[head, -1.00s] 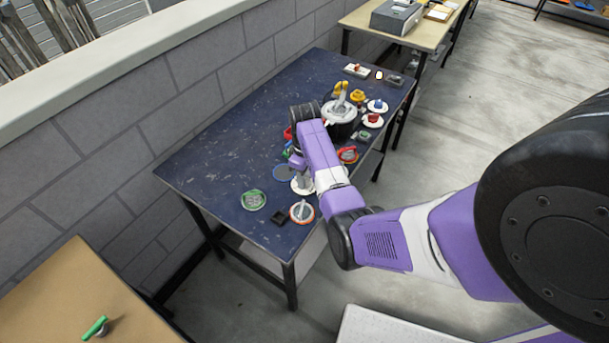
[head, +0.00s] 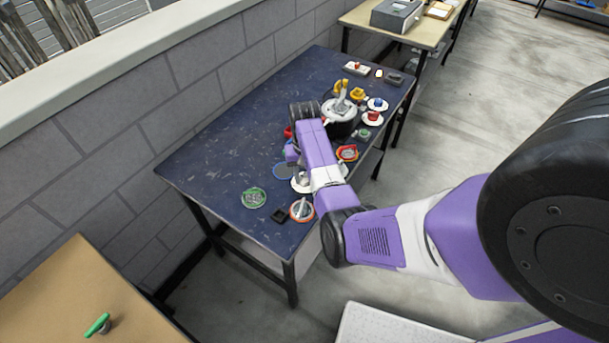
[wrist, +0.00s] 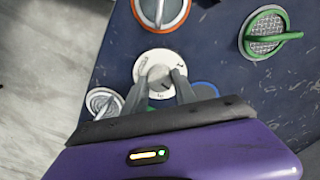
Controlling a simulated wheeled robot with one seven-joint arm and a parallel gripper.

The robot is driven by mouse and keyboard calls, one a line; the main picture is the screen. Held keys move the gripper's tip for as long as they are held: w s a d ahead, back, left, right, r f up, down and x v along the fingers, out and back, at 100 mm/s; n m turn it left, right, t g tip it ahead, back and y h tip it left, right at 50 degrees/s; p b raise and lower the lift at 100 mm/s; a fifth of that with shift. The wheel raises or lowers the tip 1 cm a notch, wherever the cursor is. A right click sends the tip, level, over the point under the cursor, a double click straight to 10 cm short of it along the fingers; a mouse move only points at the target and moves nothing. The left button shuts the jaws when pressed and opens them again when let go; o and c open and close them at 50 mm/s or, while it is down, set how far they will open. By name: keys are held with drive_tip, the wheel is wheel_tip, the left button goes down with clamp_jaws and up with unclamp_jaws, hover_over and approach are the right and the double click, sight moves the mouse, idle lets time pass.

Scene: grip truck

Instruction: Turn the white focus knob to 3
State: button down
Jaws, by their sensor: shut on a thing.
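The white focus knob (wrist: 160,82) sits on a round white dial plate (wrist: 147,65) with small dark markings on its rim. A dark pointer mark shows on the knob; the numbers are too small to read. My gripper (wrist: 162,84) reaches down over the plate in the wrist view, its two fingers shut on the sides of the knob. In the head view the white dial plate (head: 298,186) shows at the front part of the blue table, partly hidden by my arm.
An orange-ringed dial (wrist: 161,10) and a green-ringed dial with a green handle (wrist: 268,36) stand close by. A smaller white round piece (wrist: 104,102) and a blue ring (wrist: 207,90) flank the gripper.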

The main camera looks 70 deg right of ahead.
sight(304, 177)
drive_tip(key=m, duration=0.5)
drive_tip(key=shift+w, duration=0.1)
drive_tip(key=shift+r+m, duration=0.1)
drive_tip(key=shift+m, duration=2.4)
drive_tip(key=shift+d, duration=0.1)
drive_tip(key=c, duration=1)
unclamp_jaws()
wheel_tip(304, 177, up, 8)
drive_tip(key=shift+f+b, duration=0.15)
drive_tip(key=shift+b, duration=0.45)
